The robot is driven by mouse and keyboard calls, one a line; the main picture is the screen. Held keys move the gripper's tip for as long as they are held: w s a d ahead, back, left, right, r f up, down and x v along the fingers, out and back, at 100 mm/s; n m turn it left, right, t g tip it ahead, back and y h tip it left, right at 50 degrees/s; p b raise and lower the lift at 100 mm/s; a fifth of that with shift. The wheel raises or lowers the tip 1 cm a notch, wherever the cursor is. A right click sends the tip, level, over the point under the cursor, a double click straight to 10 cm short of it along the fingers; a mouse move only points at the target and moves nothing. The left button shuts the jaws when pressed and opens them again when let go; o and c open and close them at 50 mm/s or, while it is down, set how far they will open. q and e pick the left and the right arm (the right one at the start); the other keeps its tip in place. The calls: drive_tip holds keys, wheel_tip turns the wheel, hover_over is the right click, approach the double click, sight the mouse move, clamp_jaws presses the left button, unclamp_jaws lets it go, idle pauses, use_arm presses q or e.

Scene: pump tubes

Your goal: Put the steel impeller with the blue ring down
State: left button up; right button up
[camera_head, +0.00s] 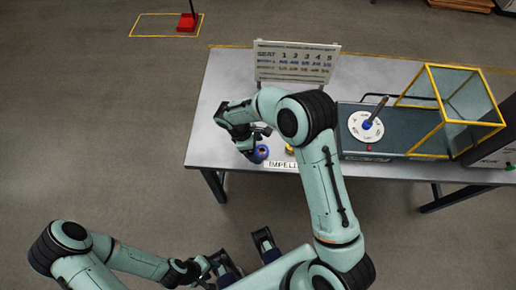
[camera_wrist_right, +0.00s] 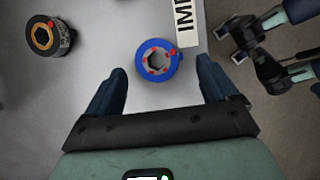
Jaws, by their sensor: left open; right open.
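The steel impeller with the blue ring (camera_head: 260,153) stands upright on the grey table, beside the white label. In the right wrist view the impeller (camera_wrist_right: 157,62) shows its blue ring, red marks and a dark hexagonal hole. My right gripper (camera_head: 254,140) is over the table right by it. In its wrist view the right gripper (camera_wrist_right: 163,85) is open, with the impeller ahead of and between the spread fingertips, no contact visible. My left gripper (camera_head: 208,268) is low in the head view, away from the table, open and empty; its fingers are partly unclear.
A dark impeller with a gold ring (camera_wrist_right: 45,38) stands left of the blue one. The white label (camera_wrist_right: 188,22) lies beside it. A seat board (camera_head: 296,62) stands at the table's back. A pump unit (camera_head: 385,142) with a yellow-framed guard (camera_head: 440,110) fills the right side.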

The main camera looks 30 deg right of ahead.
drive_tip(key=p+v, duration=0.1)
drive_tip(key=v, duration=0.9)
drive_tip(key=shift+r, duration=0.2)
drive_tip(key=shift+a, duration=0.15)
